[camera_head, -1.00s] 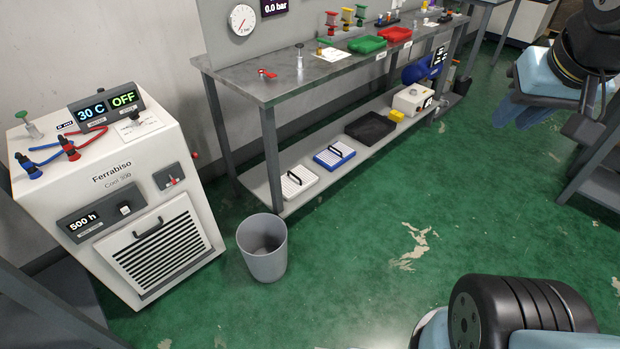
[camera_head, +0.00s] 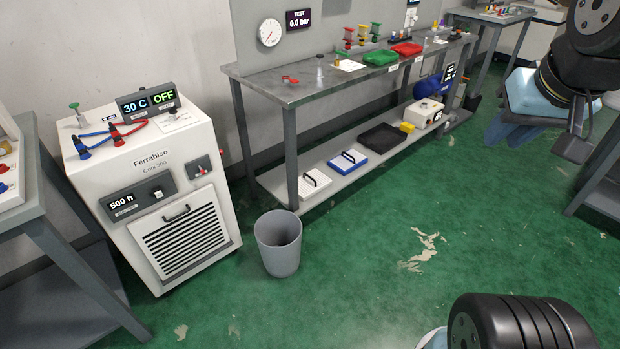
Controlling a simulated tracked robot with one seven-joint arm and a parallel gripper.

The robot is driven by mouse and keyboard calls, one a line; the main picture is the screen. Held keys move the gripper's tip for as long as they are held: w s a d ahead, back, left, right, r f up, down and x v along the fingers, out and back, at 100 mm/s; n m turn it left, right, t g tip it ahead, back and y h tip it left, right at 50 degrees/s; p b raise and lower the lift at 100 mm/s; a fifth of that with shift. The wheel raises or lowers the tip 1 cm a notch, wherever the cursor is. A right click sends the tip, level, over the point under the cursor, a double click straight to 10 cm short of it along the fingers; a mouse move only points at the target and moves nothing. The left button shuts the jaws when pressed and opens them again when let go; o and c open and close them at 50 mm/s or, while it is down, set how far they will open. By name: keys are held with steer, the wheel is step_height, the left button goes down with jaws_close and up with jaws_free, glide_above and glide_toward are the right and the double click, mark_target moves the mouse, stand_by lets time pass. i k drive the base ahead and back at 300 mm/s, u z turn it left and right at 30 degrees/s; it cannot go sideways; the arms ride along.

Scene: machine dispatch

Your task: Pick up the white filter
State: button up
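The white filter (camera_head: 314,183) is a flat white panel with a black handle. It lies on the lower shelf of the long bench, near the shelf's left end. A similar panel with a blue frame (camera_head: 347,160) lies just to its right. My gripper (camera_head: 502,138) is at the upper right, at the end of my folded arm, well away from the filter. It is partly hidden by the arm links, and its opening is unclear. Nothing is seen held in it.
A grey bin (camera_head: 278,245) stands on the floor in front of the shelf's left end. The white Ferrabiso machine (camera_head: 165,185) stands left of it. A grey table (camera_head: 50,200) is at the left edge.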

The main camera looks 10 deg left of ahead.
mark_target(310, 181)
steer(key=u, duration=0.05)
steer(key=i, duration=0.9)
steer(key=z, duration=0.1)
